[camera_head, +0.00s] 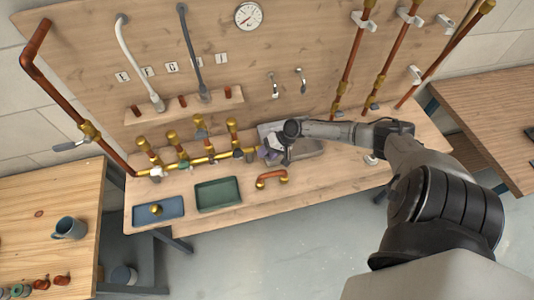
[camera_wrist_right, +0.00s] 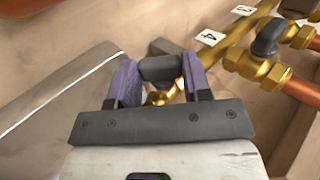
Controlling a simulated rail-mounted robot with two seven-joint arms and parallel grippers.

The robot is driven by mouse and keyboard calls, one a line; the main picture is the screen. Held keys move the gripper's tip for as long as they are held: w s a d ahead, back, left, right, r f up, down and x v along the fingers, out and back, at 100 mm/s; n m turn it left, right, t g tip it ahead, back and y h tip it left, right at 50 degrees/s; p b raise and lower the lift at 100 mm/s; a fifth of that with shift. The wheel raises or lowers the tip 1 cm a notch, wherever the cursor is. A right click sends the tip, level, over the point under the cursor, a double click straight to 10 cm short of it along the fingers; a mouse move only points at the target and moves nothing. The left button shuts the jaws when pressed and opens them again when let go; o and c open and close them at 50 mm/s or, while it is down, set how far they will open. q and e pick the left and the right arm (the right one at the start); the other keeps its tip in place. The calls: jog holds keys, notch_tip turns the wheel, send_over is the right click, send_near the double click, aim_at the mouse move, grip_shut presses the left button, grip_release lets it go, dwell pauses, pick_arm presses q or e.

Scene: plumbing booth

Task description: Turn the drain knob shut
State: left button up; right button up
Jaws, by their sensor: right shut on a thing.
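The drain knob (camera_wrist_right: 160,69) is a dark grey handle on a brass fitting (camera_wrist_right: 162,96), at the end of the brass manifold (camera_head: 206,160). My right gripper (camera_wrist_right: 158,75) has its two purple fingers on either side of the knob and is shut on it. In the head view my right gripper (camera_head: 271,152) is small and reaches the manifold's right end, in front of the grey sink (camera_head: 308,148). It hides the drain knob there. My left gripper is not in view.
Another grey knob (camera_wrist_right: 268,38) sits on a brass valve near the numbered plates (camera_wrist_right: 210,37). A copper elbow piece (camera_head: 272,178), a green tray (camera_head: 218,194) and a blue tray (camera_head: 170,209) lie on the bench front. Copper pipes (camera_head: 352,55) rise at the back right.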

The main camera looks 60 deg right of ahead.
jog(key=o, duration=0.9)
jog(key=shift+p+v, duration=0.95)
jog(key=shift+v, duration=5.95)
jog(key=shift+s, duration=0.1)
